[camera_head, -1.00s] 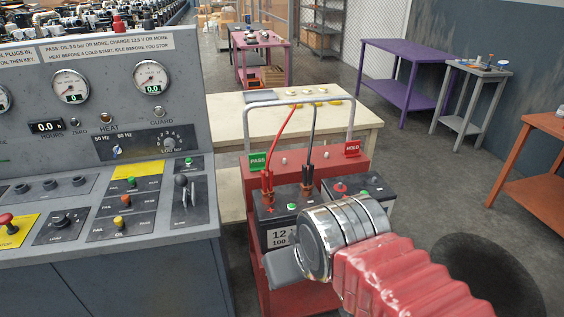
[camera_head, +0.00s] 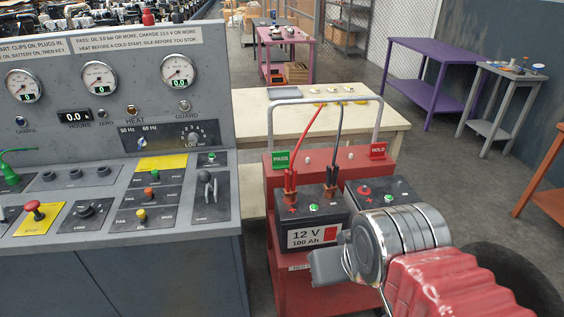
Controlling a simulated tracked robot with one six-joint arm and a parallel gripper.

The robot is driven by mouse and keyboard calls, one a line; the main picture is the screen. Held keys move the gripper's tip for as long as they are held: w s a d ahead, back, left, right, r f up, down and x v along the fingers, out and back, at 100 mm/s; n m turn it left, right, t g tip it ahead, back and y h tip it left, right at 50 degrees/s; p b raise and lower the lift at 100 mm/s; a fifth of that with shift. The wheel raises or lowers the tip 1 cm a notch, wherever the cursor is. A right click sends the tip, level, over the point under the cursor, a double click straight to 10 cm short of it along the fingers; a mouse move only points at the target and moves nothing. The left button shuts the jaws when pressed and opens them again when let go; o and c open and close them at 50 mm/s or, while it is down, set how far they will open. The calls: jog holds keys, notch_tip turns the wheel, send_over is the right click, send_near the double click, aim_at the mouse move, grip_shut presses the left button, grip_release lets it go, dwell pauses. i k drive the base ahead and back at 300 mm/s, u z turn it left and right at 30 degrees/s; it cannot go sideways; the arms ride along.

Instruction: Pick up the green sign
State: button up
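The green sign (camera_head: 281,159) is a small plate reading PASS. It stands at the left end of the top of the red battery cart (camera_head: 292,184), near the left foot of the grey handle. A matching red HOLD sign (camera_head: 378,150) is at the right end. My gripper (camera_head: 328,268) is low and to the right of the green sign, in front of the batteries and apart from the sign. One grey finger shows, pointing left; the other finger is hidden, so its opening cannot be seen.
A battery marked 12 V (camera_head: 312,224) with red and black clipped cables sits on the cart below the sign. A grey control console (camera_head: 120,150) fills the left. A pale wooden table (camera_head: 255,115) stands behind the cart. Purple (camera_head: 425,60) and orange (camera_head: 545,190) tables are right.

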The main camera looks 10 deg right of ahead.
aim_at(280, 160)
jog(key=u, duration=0.05)
jog(key=i, duration=1)
jog(key=z, duration=0.05)
